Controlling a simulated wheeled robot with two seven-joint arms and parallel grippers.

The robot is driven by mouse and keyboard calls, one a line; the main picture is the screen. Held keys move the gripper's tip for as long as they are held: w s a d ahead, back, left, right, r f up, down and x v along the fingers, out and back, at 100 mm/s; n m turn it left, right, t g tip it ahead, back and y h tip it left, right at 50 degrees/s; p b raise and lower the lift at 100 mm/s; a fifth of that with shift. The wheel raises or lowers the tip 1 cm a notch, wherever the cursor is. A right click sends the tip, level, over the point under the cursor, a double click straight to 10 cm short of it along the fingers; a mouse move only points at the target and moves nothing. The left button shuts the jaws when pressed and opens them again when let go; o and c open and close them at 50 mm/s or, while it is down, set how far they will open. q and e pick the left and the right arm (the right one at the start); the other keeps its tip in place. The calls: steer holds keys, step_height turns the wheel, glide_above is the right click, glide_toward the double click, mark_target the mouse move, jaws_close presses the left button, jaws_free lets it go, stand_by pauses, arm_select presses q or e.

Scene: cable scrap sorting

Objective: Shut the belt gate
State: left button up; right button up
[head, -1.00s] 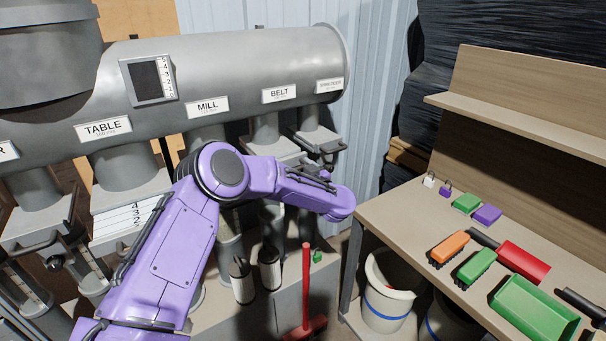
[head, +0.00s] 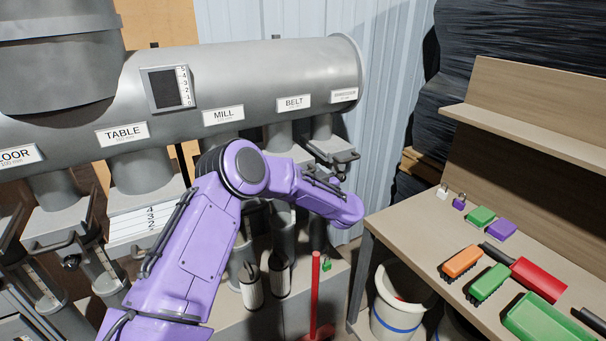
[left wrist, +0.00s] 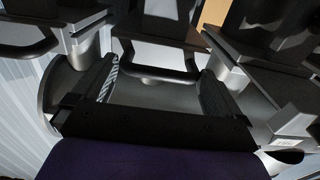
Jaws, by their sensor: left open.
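The BELT label (head: 293,102) marks a short pipe (head: 279,136) under the big grey duct. The gate below that pipe is mostly hidden behind my purple left arm, so I cannot tell how far it stands open. My left gripper is hidden in the head view, below the arm's bent wrist. In the left wrist view, my left gripper (left wrist: 156,84) is open, with its two dark fingers wide apart. A U-shaped dark handle (left wrist: 160,73) on a grey gate plate (left wrist: 150,27) shows between and beyond the fingers. I see no grip on it. My right gripper is out of view.
Another gate (head: 332,155) with a dark handle sits just right of the arm. A bench (head: 415,230) with brushes and a green tray (head: 548,322) stands at the right. A white bucket (head: 398,305) and a red pole (head: 315,285) stand below.

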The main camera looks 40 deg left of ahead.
arm_select(q)
steer(key=b+v, duration=0.1)
steer(key=v, duration=0.7)
steer(key=shift+d+b, duration=0.2)
steer(key=shift+b, duration=0.2)
steer(key=s+d+f+m+t+h, duration=0.25)
steer(key=d+f+h, duration=0.25)
steer(key=f, duration=0.5)
steer(key=s+d+f+m+t+h, duration=0.1)
steer(key=s+d+f+t+h, duration=0.35)
steer(key=f, duration=0.55)
steer(key=s+d+f+m+g+h, duration=0.1)
steer(key=s+f+g, duration=0.2)
steer(key=s, duration=0.7)
steer(key=s+d+f+m+g+h, duration=0.1)
steer(key=s+f+g+h, duration=0.1)
steer(key=s+f, duration=0.5)
steer(key=s+d+f+m+g+h, duration=0.1)
steer(key=s+f+g, duration=0.3)
steer(key=s, duration=1)
steer(key=shift+d+f+m, duration=0.2)
steer(key=shift+f+m, duration=0.35)
